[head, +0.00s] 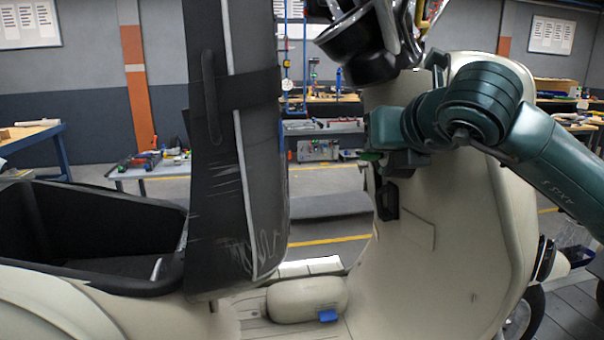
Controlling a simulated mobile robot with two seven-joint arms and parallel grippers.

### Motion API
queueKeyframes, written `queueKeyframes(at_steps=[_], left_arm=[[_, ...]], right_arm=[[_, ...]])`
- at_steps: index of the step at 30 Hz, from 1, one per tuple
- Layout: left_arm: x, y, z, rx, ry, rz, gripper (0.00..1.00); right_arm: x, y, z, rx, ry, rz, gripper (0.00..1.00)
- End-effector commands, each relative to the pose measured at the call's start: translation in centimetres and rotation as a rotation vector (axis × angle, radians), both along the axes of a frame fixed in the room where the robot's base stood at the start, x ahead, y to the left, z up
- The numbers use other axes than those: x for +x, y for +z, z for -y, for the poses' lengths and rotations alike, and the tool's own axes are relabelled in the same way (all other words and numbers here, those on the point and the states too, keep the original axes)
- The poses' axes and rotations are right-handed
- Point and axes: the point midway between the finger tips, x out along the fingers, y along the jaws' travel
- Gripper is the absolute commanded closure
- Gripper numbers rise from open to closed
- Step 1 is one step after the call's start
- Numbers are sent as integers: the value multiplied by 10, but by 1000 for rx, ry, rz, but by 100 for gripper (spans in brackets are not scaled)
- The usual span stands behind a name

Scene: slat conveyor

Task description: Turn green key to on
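A cream scooter (440,250) stands close in front of me, its front shield on the right. A small green piece, which looks like the green key (370,156), shows at the left tip of my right gripper (385,160), near the upper inner side of the shield. The gripper's dark fingers are small and partly hidden, so I cannot tell whether they are closed on the key. The keyhole and the key's turned position are hidden. My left gripper is out of view.
The dark seat (235,150) stands raised upright, left of the shield. The open storage well (90,230) is at left. A blue piece (328,315) lies on the footboard area. The handlebar parts (365,50) are just above my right gripper. Workbenches are far behind.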

Motion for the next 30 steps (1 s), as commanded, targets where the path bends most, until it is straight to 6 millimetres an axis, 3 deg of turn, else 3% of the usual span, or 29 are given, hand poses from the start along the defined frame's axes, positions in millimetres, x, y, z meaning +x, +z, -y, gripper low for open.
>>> queueKeyframes(at_steps=[30], left_arm=[[1, -2, -1, 2, 1, 5, 64]], right_arm=[[1, -5, 0, -2, -2, -6, 100]])
